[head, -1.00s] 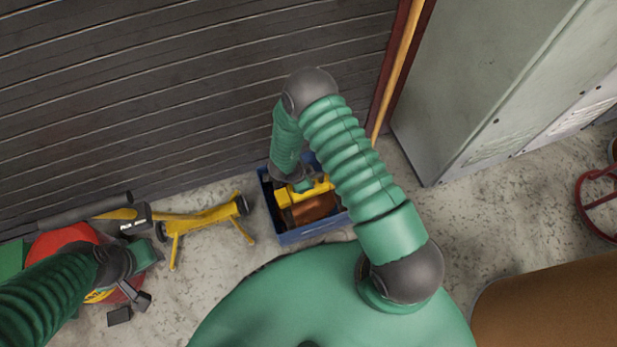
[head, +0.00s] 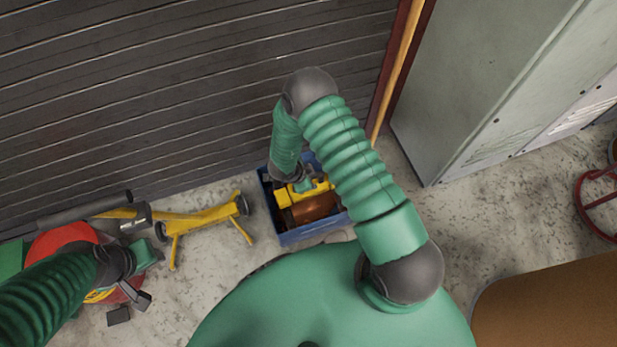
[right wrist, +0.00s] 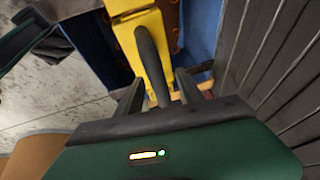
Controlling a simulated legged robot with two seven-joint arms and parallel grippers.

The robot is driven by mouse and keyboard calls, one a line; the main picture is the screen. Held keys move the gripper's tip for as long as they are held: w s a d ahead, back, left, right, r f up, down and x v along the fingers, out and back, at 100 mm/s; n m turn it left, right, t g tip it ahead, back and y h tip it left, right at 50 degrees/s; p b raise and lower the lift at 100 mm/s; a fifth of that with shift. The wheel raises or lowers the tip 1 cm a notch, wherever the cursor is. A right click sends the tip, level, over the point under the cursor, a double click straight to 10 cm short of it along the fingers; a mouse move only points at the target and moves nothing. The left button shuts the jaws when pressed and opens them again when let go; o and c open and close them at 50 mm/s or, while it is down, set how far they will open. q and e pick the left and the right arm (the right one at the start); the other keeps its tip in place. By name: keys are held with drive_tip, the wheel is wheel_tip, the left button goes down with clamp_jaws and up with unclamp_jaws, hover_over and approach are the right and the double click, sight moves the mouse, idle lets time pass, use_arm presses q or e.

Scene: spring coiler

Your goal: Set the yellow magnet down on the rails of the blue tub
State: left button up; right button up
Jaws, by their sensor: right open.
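The blue tub (head: 312,234) stands on the floor by the slatted wall in the head view; its wall also shows in the right wrist view (right wrist: 91,52). The yellow magnet (head: 287,197) lies across the tub's top, and in the right wrist view the magnet (right wrist: 143,42) has a dark curved handle (right wrist: 150,62). My right gripper (right wrist: 158,97) is open, with one finger on each side of the handle. The contact between magnet and rails is hidden. My left gripper (head: 140,278) is by a red round thing at the far left; its jaws are unclear.
A copper-brown thing (head: 318,208) lies inside the tub. A yellow stand (head: 203,219) is left of the tub. The slatted wall (head: 180,90) is close behind, and a grey cabinet (head: 465,90) stands at the right.

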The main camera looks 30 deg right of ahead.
drive_tip(key=p+v, duration=0.8)
drive_tip(key=v, duration=0.8)
drive_tip(key=shift+a+r, duration=0.3)
